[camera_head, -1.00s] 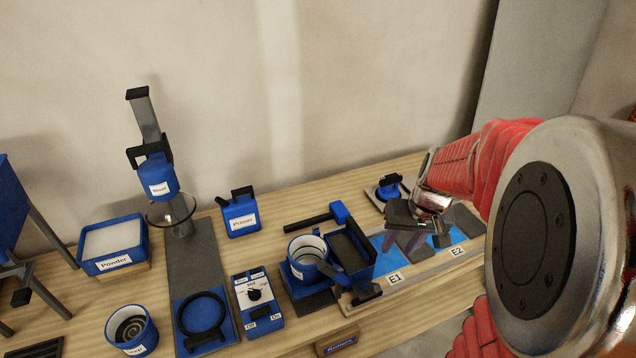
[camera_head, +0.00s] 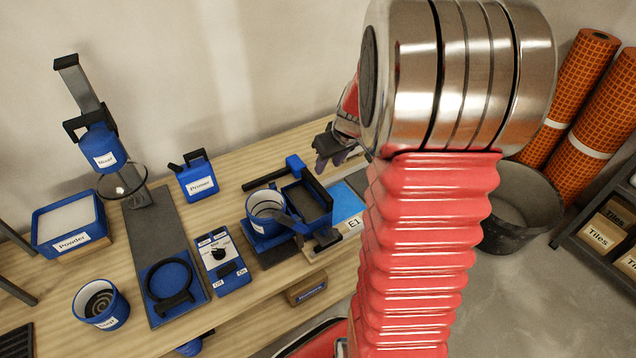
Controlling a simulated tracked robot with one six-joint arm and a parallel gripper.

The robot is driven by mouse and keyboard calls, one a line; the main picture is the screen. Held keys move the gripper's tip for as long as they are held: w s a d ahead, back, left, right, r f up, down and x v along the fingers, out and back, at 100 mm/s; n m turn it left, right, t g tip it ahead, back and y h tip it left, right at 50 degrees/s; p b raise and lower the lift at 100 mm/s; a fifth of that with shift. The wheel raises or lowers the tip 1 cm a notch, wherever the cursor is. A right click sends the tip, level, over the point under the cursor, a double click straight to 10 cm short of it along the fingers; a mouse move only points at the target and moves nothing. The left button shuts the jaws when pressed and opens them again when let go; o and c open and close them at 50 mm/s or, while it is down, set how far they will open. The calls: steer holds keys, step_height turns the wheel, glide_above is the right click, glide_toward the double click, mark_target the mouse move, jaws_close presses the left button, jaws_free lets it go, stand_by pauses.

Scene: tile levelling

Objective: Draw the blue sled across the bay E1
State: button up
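The blue sled (camera_head: 318,223), a blue frame with a dark inside and black bars, sits at the left end of bay E1. Bay E1 (camera_head: 346,203) shows a bright blue floor beside the sled, with its label "E1" at the front edge; my arm hides its right part. My gripper (camera_head: 328,160) is above the bench, behind and right of the sled, and apart from it. Its dark body and purplish fingers are small and partly hidden by my arm, so I cannot tell whether it is open or shut. Bay E2 is hidden.
A blue pot (camera_head: 266,212) stands by the sled's left side. A switch box (camera_head: 224,262), a Primer can (camera_head: 198,180), a Powder tray (camera_head: 68,228) and a mixer (camera_head: 103,150) stand further left. A grey bin (camera_head: 515,215) and orange rolls (camera_head: 580,95) are at right.

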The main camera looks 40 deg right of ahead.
mark_target(318, 185)
stand_by(0.3)
steer(key=shift+x, duration=6.95)
steer(key=shift+c, duration=0.6)
jaws_close()
steer(key=shift+d, duration=0.15)
